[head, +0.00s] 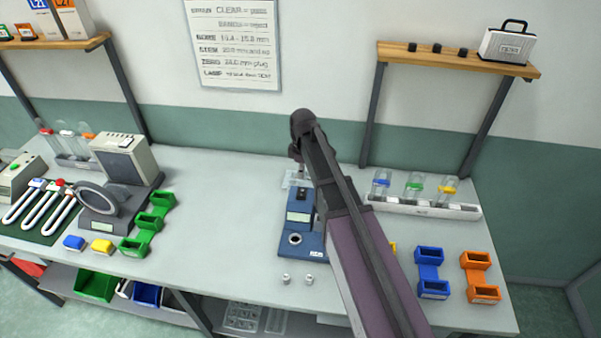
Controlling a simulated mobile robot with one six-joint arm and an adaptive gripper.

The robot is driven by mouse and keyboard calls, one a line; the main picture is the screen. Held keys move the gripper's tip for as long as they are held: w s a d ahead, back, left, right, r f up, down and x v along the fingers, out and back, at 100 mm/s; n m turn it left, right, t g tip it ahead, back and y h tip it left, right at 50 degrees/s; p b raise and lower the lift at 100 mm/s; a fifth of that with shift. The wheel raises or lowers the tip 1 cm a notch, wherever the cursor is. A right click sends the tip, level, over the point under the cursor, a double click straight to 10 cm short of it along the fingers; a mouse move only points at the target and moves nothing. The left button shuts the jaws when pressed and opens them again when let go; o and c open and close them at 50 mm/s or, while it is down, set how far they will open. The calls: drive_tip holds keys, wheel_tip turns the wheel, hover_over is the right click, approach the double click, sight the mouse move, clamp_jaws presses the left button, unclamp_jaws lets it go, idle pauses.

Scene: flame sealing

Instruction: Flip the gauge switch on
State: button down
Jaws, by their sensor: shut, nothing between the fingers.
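The blue gauge (313,243) stands on the bench near the middle, with a pale display on its sloped face and a round silver seat on its base. Its switch is too small to make out, and my arm covers part of its right side. My arm reaches over the bench from the lower right. My gripper (299,171) points down just behind the gauge's top, small and partly hidden by my arm. It is shut and empty. I cannot tell whether it touches the gauge.
Two small metal plugs (286,279) lie in front of the gauge. Blue (429,255) and orange (477,260) bins stand right, before a white rack (425,208) of tubes. Bench between is clear.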

sight(301, 196)
drive_tip(key=shift+s+a+f+b, duration=0.1)
drive_tip(key=shift+s+f+b, duration=0.05)
drive_tip(key=shift+f+b, duration=1.05)
drive_tip(key=shift+s+d+f+b, duration=0.1)
drive_tip(key=shift+s+f+b, duration=0.05)
drive_tip(key=shift+f+b, duration=1.05)
drive_tip(key=shift+s+a+f+b, duration=0.1)
drive_tip(key=shift+s+f+b, duration=0.05)
drive_tip(key=shift+f+b, duration=1.05)
drive_tip(key=shift+f, duration=0.15)
